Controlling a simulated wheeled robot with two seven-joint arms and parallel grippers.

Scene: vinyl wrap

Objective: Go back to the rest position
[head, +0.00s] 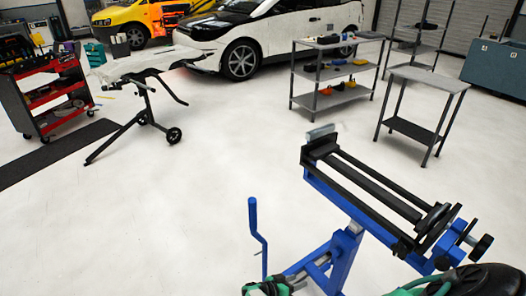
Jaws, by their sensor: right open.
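What shows of my right gripper (268,287) is a small green and black part, cut off by the bottom edge, left of my arm and beside the blue stand. It looks empty; its fingers are hardly visible. Part of my right arm, black with green tubing, fills the bottom right corner. My left gripper is not in view.
A blue stand with black rails (372,187) stands close in front. A two-level grey table (425,80) and a shelf rack (335,75) stand behind it. A wheeled folding stand (140,65), a red tool cart (45,90) and cars are farther back.

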